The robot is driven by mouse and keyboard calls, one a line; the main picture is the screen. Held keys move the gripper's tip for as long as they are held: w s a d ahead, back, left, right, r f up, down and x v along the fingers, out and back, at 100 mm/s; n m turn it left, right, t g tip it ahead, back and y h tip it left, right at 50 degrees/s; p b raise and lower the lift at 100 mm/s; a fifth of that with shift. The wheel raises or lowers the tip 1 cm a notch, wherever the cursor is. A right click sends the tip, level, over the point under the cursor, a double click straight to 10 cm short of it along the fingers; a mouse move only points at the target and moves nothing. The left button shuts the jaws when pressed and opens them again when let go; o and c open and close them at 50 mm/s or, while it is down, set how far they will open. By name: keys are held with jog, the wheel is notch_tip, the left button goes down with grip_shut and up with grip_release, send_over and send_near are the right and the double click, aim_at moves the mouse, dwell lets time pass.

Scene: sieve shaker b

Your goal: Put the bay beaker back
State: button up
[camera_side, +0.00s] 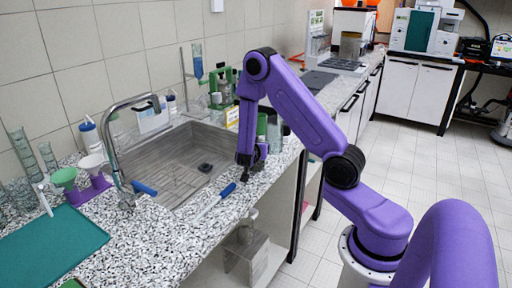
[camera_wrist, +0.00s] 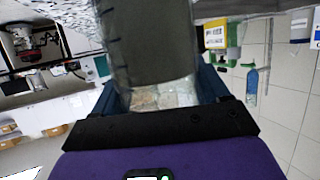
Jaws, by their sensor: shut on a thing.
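My gripper (camera_side: 253,158) is low over the counter at the front right of the sink in the side view. In the wrist view its dark blue fingers (camera_wrist: 160,92) are shut on a clear glass beaker (camera_wrist: 150,48), which fills the top middle of the picture. In the side view the arm hides most of what is held, and I cannot tell whether the beaker touches the counter. Clear glassware (camera_side: 274,130) stands or shows just behind the arm; I cannot tell whether it is the same beaker.
A steel sink (camera_side: 180,165) lies left of my gripper. A blue-handled tool (camera_side: 228,190) lies by the counter's front edge. A teal mat (camera_side: 50,245) and funnels (camera_side: 64,178) are at left.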

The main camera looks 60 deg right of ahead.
jog(key=shift+f, duration=0.15)
jog(key=o, duration=1.4)
